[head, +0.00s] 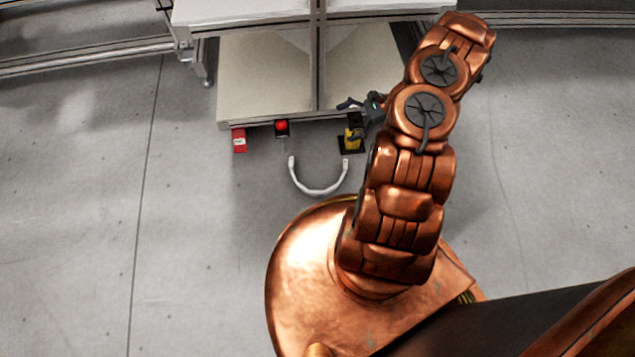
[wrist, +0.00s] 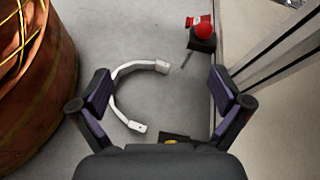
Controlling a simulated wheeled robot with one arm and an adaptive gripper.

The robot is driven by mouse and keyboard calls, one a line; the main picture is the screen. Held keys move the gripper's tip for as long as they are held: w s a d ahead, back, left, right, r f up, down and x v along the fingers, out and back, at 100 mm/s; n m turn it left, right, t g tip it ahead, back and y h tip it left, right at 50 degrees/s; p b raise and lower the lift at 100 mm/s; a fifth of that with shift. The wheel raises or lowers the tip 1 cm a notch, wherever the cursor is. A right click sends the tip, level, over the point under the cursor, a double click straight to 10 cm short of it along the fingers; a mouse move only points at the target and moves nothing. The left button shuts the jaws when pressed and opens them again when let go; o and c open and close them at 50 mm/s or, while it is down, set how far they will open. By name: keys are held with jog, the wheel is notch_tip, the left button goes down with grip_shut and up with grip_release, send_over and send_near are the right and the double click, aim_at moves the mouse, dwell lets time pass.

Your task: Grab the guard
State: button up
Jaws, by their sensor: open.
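The guard is a white, U-shaped bar. In the head view the guard (head: 318,192) shows against the grey floor in front of the table, its open side facing the table. In the wrist view the guard (wrist: 120,85) curves left of centre, one end near the middle and part of its curve close to the left finger. My gripper (head: 353,118) is up and right of the guard in the head view, by the table edge. In the wrist view my gripper (wrist: 160,90) has its two dark purple-padded fingers wide apart, with nothing held between them.
A light table (head: 265,75) stands behind the guard. Along its front edge are a red box (head: 239,141), a red button on a black box (head: 282,127) and a yellow-black item (head: 352,141). The floor left of the guard is clear.

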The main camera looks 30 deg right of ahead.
aim_at(345, 168)
jog(key=s+d+f+m+t+b, duration=0.1)
jog(key=s+f+b, duration=0.1)
jog(key=f, duration=0.5)
jog(key=s+d+f+m+t+b, duration=0.1)
jog(key=s+d+f+m+b, duration=0.1)
jog(key=f, duration=0.5)
jog(key=s+d+f+m+t+h+b, duration=0.1)
jog(key=s+d+f+m+b, duration=0.1)
jog(key=s+f, duration=0.2)
notch_tip(345, 168, down, 3)
jog(key=shift+d+f+t, duration=0.1)
jog(key=shift+d+t, duration=0.05)
jog(key=shift+t, duration=0.15)
jog(key=shift+w+f, duration=0.1)
jog(key=shift+f, duration=0.1)
jog(key=shift+b+x, duration=0.7)
jog(key=shift+x, duration=0.55)
jog(key=b+x, duration=0.2)
jog(key=x, duration=0.2)
jog(key=shift+w+r+b, duration=0.1)
jog(key=shift+w+b, duration=0.1)
jog(key=shift+b, duration=0.2)
jog(key=shift+w+a, duration=0.2)
jog(key=shift+a, duration=0.25)
jog(key=c, duration=1.7)
